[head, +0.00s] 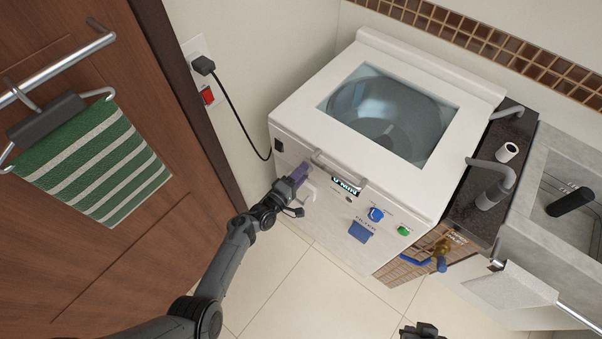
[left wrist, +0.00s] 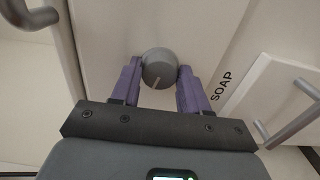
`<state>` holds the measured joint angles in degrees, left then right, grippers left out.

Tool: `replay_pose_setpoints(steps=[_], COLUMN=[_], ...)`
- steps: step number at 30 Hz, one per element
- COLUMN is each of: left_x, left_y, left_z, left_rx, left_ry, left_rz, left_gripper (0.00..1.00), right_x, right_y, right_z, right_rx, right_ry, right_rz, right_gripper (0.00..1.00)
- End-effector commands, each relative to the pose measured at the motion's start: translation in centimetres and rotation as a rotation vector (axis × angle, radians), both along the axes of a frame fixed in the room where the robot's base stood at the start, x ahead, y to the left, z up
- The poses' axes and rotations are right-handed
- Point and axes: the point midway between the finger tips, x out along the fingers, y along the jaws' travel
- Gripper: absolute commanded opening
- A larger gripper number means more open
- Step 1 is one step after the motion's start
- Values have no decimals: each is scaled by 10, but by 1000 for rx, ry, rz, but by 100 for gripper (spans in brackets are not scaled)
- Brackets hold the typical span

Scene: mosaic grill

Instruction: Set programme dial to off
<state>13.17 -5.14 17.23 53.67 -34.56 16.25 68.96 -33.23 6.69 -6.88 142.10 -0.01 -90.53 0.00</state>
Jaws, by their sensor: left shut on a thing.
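The programme dial (left wrist: 158,68) is a round grey knob on the white front of the washing machine (head: 300,116), seen in the left wrist view. A small light mark shows on its face, toward the lower edge. My left gripper (left wrist: 157,80) has its two purple fingers on either side of the dial and is shut on it. In the head view my left gripper (head: 299,172) is at the machine's upper left front and hides the dial. Part of my right gripper (head: 420,330) shows at the bottom edge; its jaws are unclear.
A front handle (head: 340,171) is close to the right of my left gripper. A blue knob (head: 376,214), a green knob (head: 404,230) and a blue filter cover (head: 361,232) are farther right. A wooden door with a striped towel (head: 95,170) stands left. The floor in front is clear.

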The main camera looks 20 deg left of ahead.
Motion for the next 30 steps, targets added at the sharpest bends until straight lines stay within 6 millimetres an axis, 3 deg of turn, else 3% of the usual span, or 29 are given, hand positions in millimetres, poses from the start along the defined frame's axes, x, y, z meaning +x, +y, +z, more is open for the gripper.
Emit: replay_pose_setpoints(steps=[13, 14, 18, 30], left_x=[0, 0, 0, -4], left_y=[0, 0, 0, 1], left_z=[-1, -1, -1, 0], left_rx=[-12, -12, -12, -11], left_ry=[7, 7, 6, 6], left_rz=[1, 1, 1, 1], left_gripper=[14, 46, 68, 70], right_x=[0, 0, 0, 0], right_y=[0, 0, 0, -2], right_z=[0, 0, 0, 2], right_rx=[0, 0, -1, -7], right_ry=[0, 0, 1, 0], right_rz=[0, 0, 1, 4], right_gripper=[0, 0, 0, 0])
